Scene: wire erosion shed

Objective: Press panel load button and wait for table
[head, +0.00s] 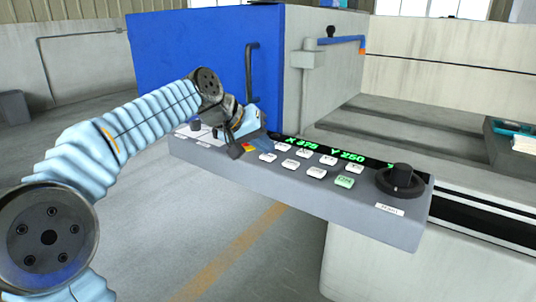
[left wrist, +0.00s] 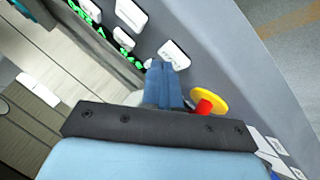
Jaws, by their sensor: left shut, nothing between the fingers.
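The grey control panel (head: 300,190) carries several white buttons (head: 316,172), one pale green button (head: 345,182) and a green-digit display (head: 330,151) reading about X 375 Y 250. The button labels are too small to read surely, so I cannot tell which is load. My left gripper (head: 262,141) is over the panel's left part, beside the leftmost buttons. In the left wrist view its blue fingers (left wrist: 166,84) are shut and empty. Their tips are close to a white labelled button (left wrist: 173,53); whether they touch it is unclear. My right gripper is not in view.
A red and yellow stop button (left wrist: 208,103) sits right beside the fingers. A black knob (head: 400,181) stands at the panel's right end. Behind are a blue machine door (head: 190,60) with a dark handle (head: 251,72) and the grey machine bed (head: 420,125). Floor is open in front.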

